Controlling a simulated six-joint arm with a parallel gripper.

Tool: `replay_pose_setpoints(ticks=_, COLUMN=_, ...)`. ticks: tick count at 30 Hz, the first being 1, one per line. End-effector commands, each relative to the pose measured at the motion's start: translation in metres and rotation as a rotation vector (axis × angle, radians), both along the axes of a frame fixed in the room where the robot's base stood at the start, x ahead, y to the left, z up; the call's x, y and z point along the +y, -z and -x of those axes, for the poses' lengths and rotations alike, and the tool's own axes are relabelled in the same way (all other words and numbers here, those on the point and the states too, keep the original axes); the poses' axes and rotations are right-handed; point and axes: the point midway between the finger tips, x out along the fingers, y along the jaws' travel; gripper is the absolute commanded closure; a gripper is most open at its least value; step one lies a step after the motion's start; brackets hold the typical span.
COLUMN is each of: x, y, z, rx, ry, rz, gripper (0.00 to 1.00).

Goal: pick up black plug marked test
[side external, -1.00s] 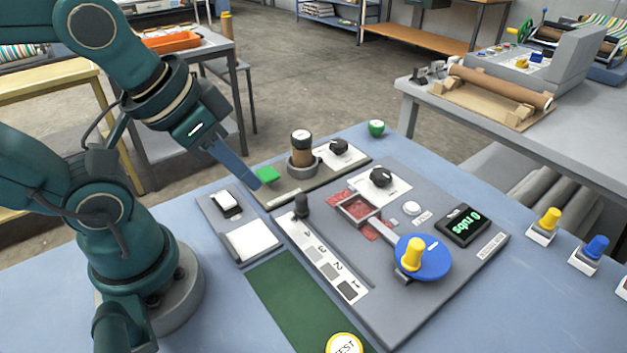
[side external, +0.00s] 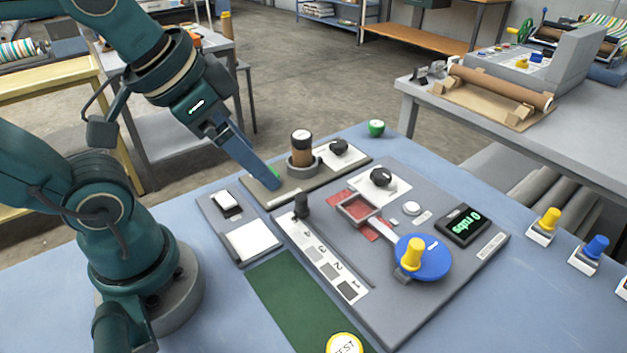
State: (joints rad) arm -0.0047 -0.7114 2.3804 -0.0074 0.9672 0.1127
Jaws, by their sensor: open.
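A green piece (side external: 276,172) there is mostly hidden behind the fingers.
The grey panel (side external: 400,300) carries a blue disc with a yellow knob (side external: 413,252), a black dial (side external: 381,178), a black lever (side external: 302,204) and a display (side external: 463,225). The green mat (side external: 296,300) is mostly clear. A yellow button (side external: 549,219) and blue button (side external: 596,248) stand at right.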

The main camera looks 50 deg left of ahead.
Motion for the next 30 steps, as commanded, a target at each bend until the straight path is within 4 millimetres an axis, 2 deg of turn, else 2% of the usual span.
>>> replay_pose_setpoints(ticks=3, x=0.006, y=-0.021, z=-0.024, rx=0.020, ry=0.027, rz=-0.028, gripper=0.11)
replay_pose_setpoints(ticks=6, x=0.015, y=-0.034, z=-0.048, rx=0.052, ry=0.040, rz=-0.047, gripper=0.11)
replay_pose_setpoints(ticks=9, x=0.028, y=-0.040, z=-0.073, rx=0.091, ry=0.045, rz=-0.058, gripper=0.11)
replay_pose_setpoints(ticks=13, x=0.049, y=-0.040, z=-0.106, rx=0.146, ry=0.040, rz=-0.064, gripper=0.11)
replay_pose_setpoints(ticks=17, x=0.076, y=-0.029, z=-0.135, rx=0.206, ry=0.023, rz=-0.057, gripper=0.11)
replay_pose_setpoints(ticks=21, x=0.107, y=-0.006, z=-0.160, rx=0.271, ry=-0.010, rz=-0.035, gripper=0.11)
replay_pose_setpoints(ticks=25, x=0.130, y=0.018, z=-0.171, rx=0.321, ry=-0.052, rz=-0.007, gripper=0.11)
replay_pose_setpoints(ticks=30, x=0.146, y=0.043, z=-0.171, rx=0.376, ry=-0.091, rz=0.024, gripper=0.11)
